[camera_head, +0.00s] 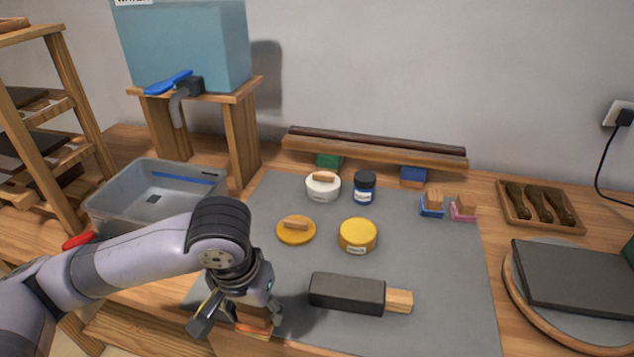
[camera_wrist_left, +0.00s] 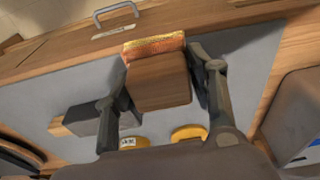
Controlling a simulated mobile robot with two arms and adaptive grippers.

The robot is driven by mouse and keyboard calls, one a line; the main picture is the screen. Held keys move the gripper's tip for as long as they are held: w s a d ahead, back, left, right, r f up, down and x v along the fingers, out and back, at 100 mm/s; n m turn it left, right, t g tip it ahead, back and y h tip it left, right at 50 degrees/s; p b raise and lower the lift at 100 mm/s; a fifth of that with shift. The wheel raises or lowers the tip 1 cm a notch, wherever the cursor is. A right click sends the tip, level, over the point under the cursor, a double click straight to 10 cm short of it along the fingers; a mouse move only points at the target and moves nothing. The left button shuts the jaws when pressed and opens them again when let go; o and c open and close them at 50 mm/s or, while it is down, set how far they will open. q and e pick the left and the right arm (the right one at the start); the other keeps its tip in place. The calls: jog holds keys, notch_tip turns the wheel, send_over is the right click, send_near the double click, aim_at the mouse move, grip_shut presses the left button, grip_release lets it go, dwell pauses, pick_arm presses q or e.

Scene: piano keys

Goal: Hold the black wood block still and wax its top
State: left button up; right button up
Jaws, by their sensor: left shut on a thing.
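The black wood block (camera_head: 345,291) lies on the grey mat with a pale wood end (camera_head: 399,301) at its right. My left gripper (camera_head: 238,317) is left of it, near the mat's front left edge, apart from the block. In the wrist view the gripper (camera_wrist_left: 160,70) is shut on a brown wood block with a rough orange-gold face (camera_wrist_left: 154,46), perhaps a brush. A yellow tin (camera_head: 358,236) and a yellow round applicator with a wooden handle (camera_head: 296,230) sit behind the black block. The tin's contents are hidden. My right gripper is out of view.
A white pot (camera_head: 323,187), a dark blue jar (camera_head: 364,187) and two small wood-topped blocks (camera_head: 432,205) stand farther back. A grey basin (camera_head: 155,193) is at the left. A dark slab (camera_head: 575,279) on a round board is at the right. The mat (camera_head: 450,270) right of the block is clear.

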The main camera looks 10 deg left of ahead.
pick_arm(q)
jog(key=w+d+r+m+g+h, duration=0.1)
jog(key=w+d+r+m, duration=0.9)
jog(key=m, duration=0.3)
jog(key=shift+w+r+m+h, duration=0.3)
jog(key=shift+w+r, duration=0.25)
jog(key=shift+w, duration=0.2)
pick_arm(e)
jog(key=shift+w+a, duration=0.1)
pick_arm(q)
jog(key=shift+d, duration=0.1)
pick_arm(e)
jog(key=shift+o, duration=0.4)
